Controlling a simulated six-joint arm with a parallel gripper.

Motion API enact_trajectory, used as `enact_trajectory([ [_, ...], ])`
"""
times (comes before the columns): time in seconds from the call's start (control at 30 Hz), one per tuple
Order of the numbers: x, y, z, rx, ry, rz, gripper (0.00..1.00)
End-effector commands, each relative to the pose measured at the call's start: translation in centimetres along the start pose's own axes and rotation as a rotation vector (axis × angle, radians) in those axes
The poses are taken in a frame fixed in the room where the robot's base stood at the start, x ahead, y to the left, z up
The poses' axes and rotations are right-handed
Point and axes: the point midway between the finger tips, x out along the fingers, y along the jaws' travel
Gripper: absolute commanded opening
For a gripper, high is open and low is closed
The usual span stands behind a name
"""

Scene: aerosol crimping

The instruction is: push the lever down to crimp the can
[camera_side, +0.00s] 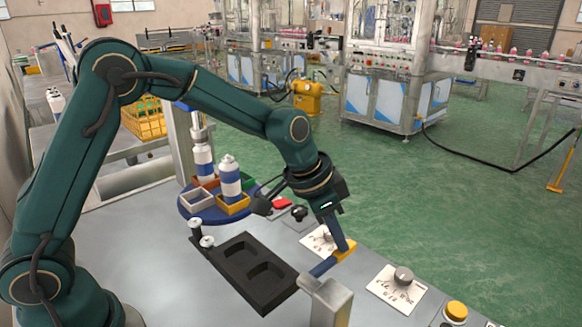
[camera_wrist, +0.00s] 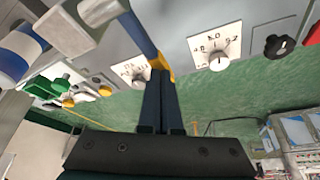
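The blue lever (camera_side: 323,267) is beside a grey post on the bench and ends in a yellow handle (camera_side: 345,250). In the wrist view the lever (camera_wrist: 141,32) runs to the yellow handle (camera_wrist: 159,63). My gripper (camera_side: 345,243) has its dark blue fingers pointing down, with the tips at the yellow handle. In the wrist view the fingers (camera_wrist: 163,75) lie nearly together, with nothing visible held between them. One white and blue can (camera_side: 203,165) stands below the crimping head, and another can (camera_side: 230,182) stands in front of it on the blue turntable (camera_side: 186,209).
A dark tray (camera_side: 228,257) with two recesses lies left of the lever; small white-topped parts (camera_side: 207,242) stand by it. A dial plate (camera_side: 385,291), yellow button (camera_side: 456,311), red button (camera_side: 282,203) and black knob (camera_side: 299,213) are on the bench. The front left of the bench is clear.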

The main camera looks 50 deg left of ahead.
Motion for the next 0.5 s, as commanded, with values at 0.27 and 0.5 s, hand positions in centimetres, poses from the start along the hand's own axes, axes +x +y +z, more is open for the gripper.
enact_trajectory([
  [0.27,0.59,0.03,0.41,0.001,-0.006,0.001,0.0],
  [0.5,1.0,0.03,0.62,0.001,-0.007,0.001,0.0],
])
